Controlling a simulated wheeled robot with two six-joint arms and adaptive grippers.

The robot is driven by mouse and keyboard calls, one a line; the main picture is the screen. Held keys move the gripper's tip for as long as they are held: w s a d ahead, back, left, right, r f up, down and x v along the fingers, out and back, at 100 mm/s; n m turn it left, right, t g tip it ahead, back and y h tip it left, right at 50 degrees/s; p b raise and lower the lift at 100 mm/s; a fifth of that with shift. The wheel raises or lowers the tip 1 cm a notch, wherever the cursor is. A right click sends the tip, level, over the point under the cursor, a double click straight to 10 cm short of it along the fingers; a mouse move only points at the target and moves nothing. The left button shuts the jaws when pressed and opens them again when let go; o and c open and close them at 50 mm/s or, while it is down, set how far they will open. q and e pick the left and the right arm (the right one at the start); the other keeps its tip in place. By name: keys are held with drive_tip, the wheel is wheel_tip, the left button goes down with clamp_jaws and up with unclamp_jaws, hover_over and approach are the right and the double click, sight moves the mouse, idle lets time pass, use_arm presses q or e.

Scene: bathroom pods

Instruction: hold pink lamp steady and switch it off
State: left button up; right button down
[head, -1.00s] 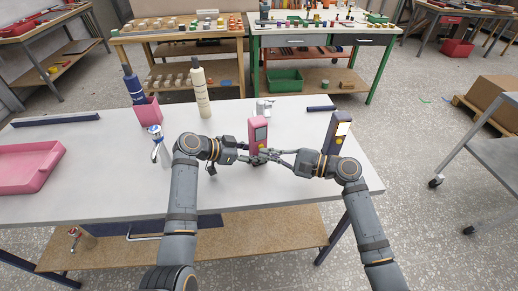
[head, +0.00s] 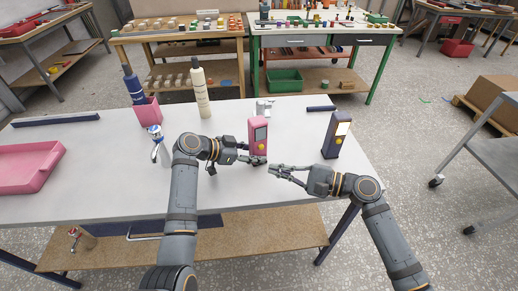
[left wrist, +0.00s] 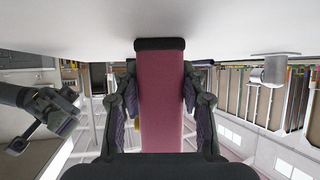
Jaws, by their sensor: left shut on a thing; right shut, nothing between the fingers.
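The pink lamp (head: 258,131) stands upright on the white table, with a dark grey panel and a yellow button (head: 262,147) on its front. My left gripper (head: 257,160) is shut on its lower body. The left wrist view shows the pink lamp (left wrist: 161,100) between both fingers, with the picture upside down. My right gripper (head: 275,172) is shut and empty, in front of the lamp and slightly to its right, apart from it.
A blue lamp (head: 335,138) with a bright panel stands to the right. A spray bottle (head: 157,145), a pink bin (head: 149,112) with a blue bottle, a cream bottle (head: 200,90) and a pink tray (head: 28,167) are to the left. A small silver item (head: 263,107) stands behind the pink lamp.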

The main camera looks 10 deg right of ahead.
use_arm(q)
drive_tip(key=o, duration=1.1)
drive_tip(key=shift+c, duration=0.2)
